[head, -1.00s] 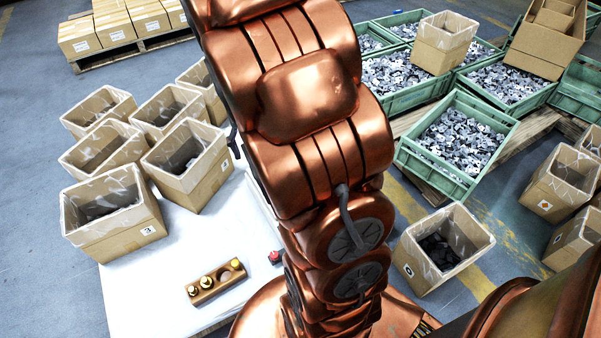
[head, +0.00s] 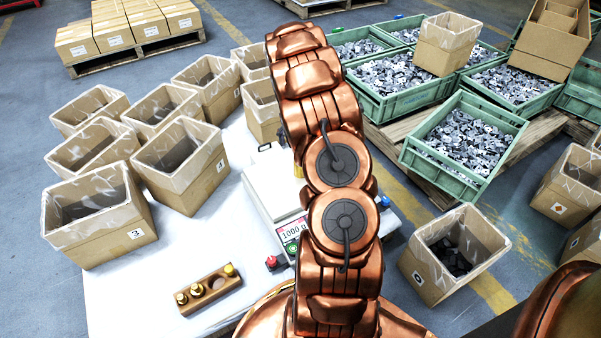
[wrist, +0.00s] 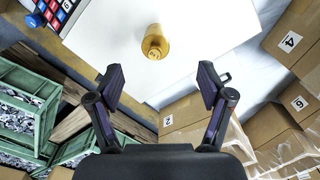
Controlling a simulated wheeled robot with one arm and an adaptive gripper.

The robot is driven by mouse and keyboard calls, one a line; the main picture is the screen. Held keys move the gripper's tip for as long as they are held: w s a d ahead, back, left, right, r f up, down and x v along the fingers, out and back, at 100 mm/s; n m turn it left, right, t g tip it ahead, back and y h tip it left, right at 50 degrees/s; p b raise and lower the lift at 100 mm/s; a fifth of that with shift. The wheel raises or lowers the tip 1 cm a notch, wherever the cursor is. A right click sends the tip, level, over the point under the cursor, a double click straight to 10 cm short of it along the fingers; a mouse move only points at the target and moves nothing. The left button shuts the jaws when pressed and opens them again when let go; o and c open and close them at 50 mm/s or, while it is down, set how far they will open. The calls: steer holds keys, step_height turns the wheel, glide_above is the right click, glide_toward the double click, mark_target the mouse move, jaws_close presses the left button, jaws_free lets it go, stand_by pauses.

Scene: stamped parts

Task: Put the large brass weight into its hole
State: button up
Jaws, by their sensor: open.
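The large brass weight (wrist: 155,42) stands on the white scale plate (wrist: 195,30) in the wrist view. In the head view only a yellow sliver of it (head: 298,171) shows beside my arm. My gripper (wrist: 161,85) is open and empty. The weight is ahead of the fingertips, roughly centred between them and apart from them. The wooden block (head: 205,297) lies on the white table in the head view. It holds smaller brass weights (head: 197,290) and has one large empty hole (head: 217,283). My arm hides the gripper in the head view.
The scale display (head: 292,233) reads 1000 g. A red object (head: 272,262) sits between block and scale. Open cartons (head: 100,220) crowd the table's left and back. Green crates of metal parts (head: 460,145) stand right.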

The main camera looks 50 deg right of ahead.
steer(key=shift+m, duration=0.3)
steer(key=d+f, duration=0.2)
steer(key=f, duration=0.1)
steer(key=d+f+b, duration=0.1)
steer(key=shift+w+f, duration=0.15)
steer(key=shift+f, duration=0.05)
steer(key=shift+a+f+b, duration=0.15)
steer(key=shift+f+b, duration=0.7)
steer(key=shift+f, duration=1.05)
steer(key=shift+a+f+b, duration=0.1)
steer(key=shift+f+b, duration=0.7)
steer(key=shift+f, duration=1.05)
jaws_close()
steer(key=shift+r, duration=0.1)
